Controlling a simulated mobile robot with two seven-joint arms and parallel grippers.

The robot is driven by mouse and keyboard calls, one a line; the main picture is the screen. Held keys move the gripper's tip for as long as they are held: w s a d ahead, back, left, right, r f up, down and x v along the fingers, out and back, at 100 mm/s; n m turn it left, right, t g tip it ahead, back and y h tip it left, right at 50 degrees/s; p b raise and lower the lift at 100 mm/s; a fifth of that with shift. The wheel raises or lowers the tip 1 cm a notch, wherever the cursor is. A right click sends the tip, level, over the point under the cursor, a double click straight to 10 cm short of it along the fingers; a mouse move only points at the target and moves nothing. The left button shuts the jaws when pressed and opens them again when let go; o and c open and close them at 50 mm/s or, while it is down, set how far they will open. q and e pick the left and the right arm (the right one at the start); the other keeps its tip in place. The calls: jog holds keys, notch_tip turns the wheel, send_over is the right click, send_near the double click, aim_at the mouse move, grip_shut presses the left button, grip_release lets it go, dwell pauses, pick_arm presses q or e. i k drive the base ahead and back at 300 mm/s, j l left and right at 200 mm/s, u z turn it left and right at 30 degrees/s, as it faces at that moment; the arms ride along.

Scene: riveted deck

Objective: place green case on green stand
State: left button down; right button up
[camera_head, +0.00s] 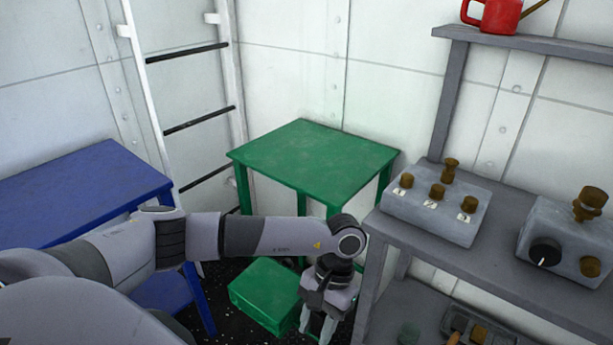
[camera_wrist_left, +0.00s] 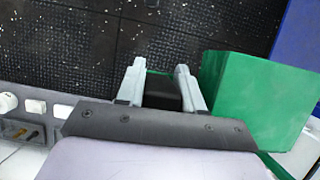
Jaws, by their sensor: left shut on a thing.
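The green stand (camera_head: 315,155) has a flat, empty top and legs, against the back wall. Below it, a green block (camera_head: 268,292) sits near the floor; it also shows right of the fingers in the left wrist view (camera_wrist_left: 255,100). My left gripper (camera_head: 317,328) points down, low in front of the stand and right of that block. In the left wrist view, my left gripper (camera_wrist_left: 160,75) is shut on a small dark thing with a green edge (camera_wrist_left: 160,92), which I take to be the green case; most of it is in shadow. My right gripper is out of view.
A blue table (camera_head: 85,180) stands at left, beside a white ladder (camera_head: 185,90). A grey bench (camera_head: 480,265) with control boxes (camera_head: 436,205) is close on the right of my left gripper. A red watering can (camera_head: 492,14) is on the shelf above.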

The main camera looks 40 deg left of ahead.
aim_at(299, 149)
jog(key=i+j, duration=0.15)
jog(key=j, duration=0.25)
jog(key=i+j, duration=0.15)
jog(key=j, duration=0.25)
jog(key=i+j, duration=0.15)
jog(key=j, duration=0.3)
jog(key=u, duration=0.05)
